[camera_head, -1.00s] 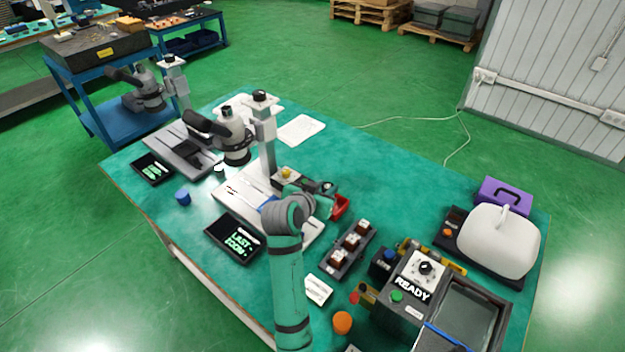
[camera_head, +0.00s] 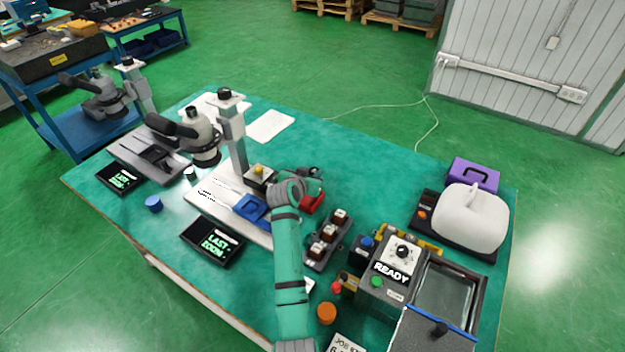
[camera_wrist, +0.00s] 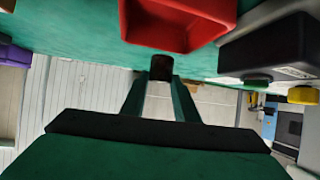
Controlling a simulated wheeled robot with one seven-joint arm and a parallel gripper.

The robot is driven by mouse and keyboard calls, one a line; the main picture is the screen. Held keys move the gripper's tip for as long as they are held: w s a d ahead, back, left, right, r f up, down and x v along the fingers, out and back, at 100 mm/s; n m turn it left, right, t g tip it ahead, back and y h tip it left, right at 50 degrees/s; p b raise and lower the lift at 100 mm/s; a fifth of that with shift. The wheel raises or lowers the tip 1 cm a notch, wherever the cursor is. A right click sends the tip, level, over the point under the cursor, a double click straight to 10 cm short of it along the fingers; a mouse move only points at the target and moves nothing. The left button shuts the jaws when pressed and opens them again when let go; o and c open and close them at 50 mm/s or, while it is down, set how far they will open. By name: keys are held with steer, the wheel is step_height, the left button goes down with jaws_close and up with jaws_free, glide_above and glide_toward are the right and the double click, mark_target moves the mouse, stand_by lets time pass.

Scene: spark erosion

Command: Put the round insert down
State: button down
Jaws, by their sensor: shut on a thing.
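My gripper (camera_wrist: 160,78) is shut on a small dark piece, apparently the round insert (camera_wrist: 175,67), at its fingertips in the wrist view. Only the piece's dark side shows, so its round shape cannot be made out. A red bin (camera_wrist: 180,18) lies close by, above the fingertips in that picture. In the head view my gripper (camera_head: 312,176) is small and partly hidden behind my arm, beside the red bin (camera_head: 312,203) and right of the near microscope's column. The insert cannot be made out there.
The near microscope (camera_head: 205,150) has a blue piece (camera_head: 250,207) on its pale base. A dark rack (camera_head: 325,240) with several brown-and-white blocks stands right of my arm. The READY machine (camera_head: 390,275) is farther right. The table's far middle is clear.

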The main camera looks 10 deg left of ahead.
steer(key=shift+w+f, duration=0.2)
steer(key=shift+w, duration=0.1)
steer(key=shift+f, duration=1.5)
steer(key=shift+f, duration=0.1)
steer(key=c, duration=1.4)
jaws_free()
